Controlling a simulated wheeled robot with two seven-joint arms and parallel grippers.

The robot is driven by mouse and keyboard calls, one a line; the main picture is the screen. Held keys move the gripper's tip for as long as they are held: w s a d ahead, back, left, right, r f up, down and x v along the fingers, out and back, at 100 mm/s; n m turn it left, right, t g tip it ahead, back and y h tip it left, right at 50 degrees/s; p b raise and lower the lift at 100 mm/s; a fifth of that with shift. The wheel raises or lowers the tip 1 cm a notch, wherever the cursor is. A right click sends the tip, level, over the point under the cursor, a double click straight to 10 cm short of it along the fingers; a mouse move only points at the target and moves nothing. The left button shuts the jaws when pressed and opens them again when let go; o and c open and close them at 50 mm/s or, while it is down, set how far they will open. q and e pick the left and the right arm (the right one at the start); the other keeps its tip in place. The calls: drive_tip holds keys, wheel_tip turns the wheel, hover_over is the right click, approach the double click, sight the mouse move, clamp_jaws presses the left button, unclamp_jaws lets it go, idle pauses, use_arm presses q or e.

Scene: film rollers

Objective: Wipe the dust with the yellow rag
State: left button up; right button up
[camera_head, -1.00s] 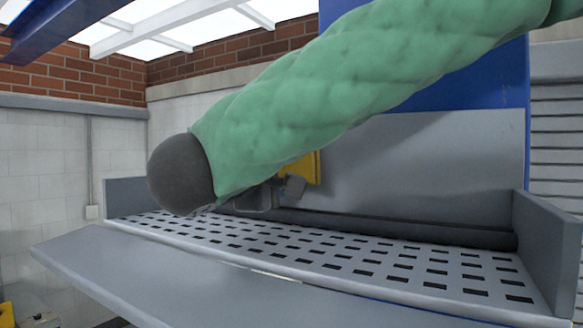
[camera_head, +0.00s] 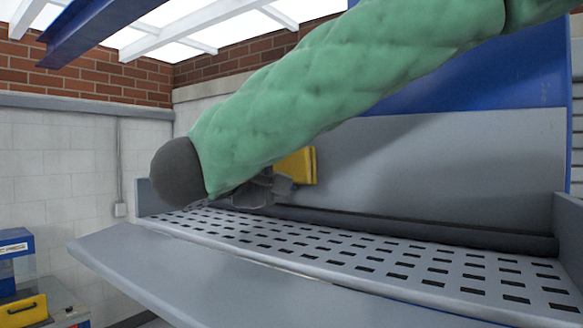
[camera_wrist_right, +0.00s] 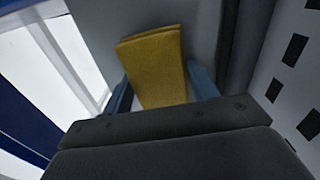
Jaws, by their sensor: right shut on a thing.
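The yellow rag (camera_head: 298,166) shows in the head view just beyond my right gripper (camera_head: 278,184), against the grey back panel of the machine. In the right wrist view the folded rag (camera_wrist_right: 158,66) sits between the two blue-grey fingers of my right gripper (camera_wrist_right: 162,92), which is shut on it. The rag's far edge is close to the grey panel (camera_wrist_right: 198,22); I cannot tell if it touches. My green-sleeved right arm hides part of the panel and gripper. No dust can be made out. My left gripper is not in view.
A perforated grey tray (camera_head: 330,247) lies below the panel, with a dark roller (camera_head: 420,232) along its back. A flat grey ledge (camera_head: 190,272) runs in front. A side plate (camera_head: 568,225) stands at the right. A blue and yellow item (camera_head: 22,309) is at lower left.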

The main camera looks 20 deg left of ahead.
idle(0.4)
drive_tip(key=shift+v, duration=3)
drive_tip(key=shift+v, duration=1.5)
drive_tip(key=shift+w, duration=0.15)
